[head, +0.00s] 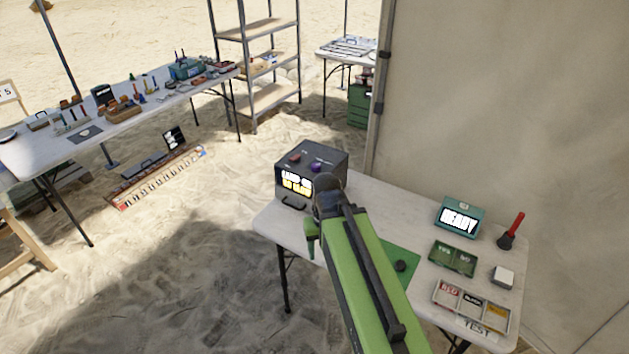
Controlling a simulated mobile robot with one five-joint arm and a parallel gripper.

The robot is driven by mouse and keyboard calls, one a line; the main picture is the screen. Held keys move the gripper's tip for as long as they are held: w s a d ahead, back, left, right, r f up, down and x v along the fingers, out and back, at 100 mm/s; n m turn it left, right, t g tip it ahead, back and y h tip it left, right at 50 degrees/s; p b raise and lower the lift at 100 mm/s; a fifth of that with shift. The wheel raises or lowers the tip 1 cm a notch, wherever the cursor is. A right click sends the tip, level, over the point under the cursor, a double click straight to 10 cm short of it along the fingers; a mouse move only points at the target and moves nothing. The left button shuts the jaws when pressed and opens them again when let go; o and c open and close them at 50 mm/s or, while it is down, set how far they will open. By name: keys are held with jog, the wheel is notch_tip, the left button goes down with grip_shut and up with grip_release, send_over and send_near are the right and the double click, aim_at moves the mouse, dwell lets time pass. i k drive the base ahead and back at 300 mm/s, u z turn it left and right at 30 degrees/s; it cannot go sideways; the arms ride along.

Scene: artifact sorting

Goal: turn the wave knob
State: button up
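A dark box (330,158) stands on the near white table at its far left corner. Its front has a lit display (298,184) with white and yellow text that I cannot read surely. On its top are a red knob (295,157) and a purple knob (316,166); no label shows which is the wave knob. My green arm reaches up from the bottom of the view, and its dark joint stands in front of the box's lower right side.
The near table (375,200) also holds a teal box reading READY (461,216), a red-handled tool (511,231), a green two-part tray (452,259) and a sorting tray (471,306). A canvas wall (480,90) rises behind. Open sand lies left of the table.

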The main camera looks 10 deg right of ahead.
aim_at(316, 166)
jog(key=z, duration=0.1)
jog(key=k, duration=0.5)
jog(key=u, duration=0.25)
jog(key=i, duration=1.5)
jog(key=z, duration=0.45)
